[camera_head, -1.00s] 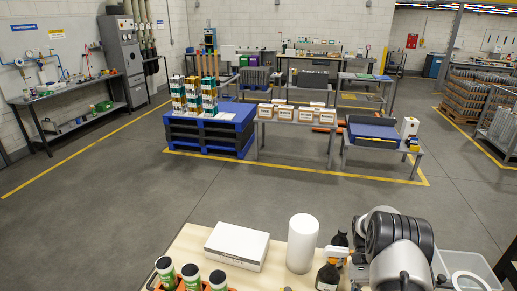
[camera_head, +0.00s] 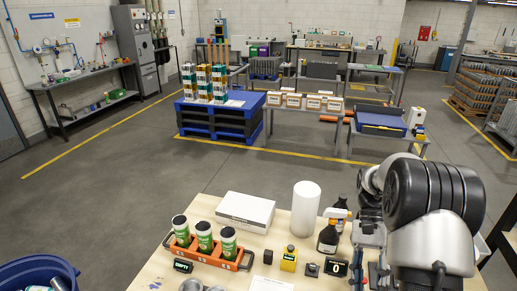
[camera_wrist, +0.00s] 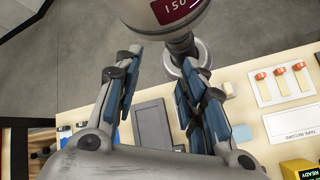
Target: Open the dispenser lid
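I cannot pick out the dispenser lid for sure. In the wrist view, a pale rounded body (camera_wrist: 199,26) with a dark red label reading "150" is cut off by the top edge. A dark stem and a round metal base (camera_wrist: 182,68) show below it. My gripper (camera_wrist: 157,62) is open and empty, its two blue-grey fingers spread apart over the table. The rounded body lies beyond the fingertips in the picture. In the head view, my gripper (camera_head: 369,238) is partly hidden by my own arm at the right of the table.
The wooden table (camera_head: 215,275) holds an orange carrier (camera_head: 205,252) with three green-labelled cans, a white box (camera_head: 245,211), a white cylinder (camera_head: 305,210), dark bottles (camera_head: 328,238) and a small yellow block (camera_head: 288,259). A blue bin (camera_head: 35,275) is at lower left.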

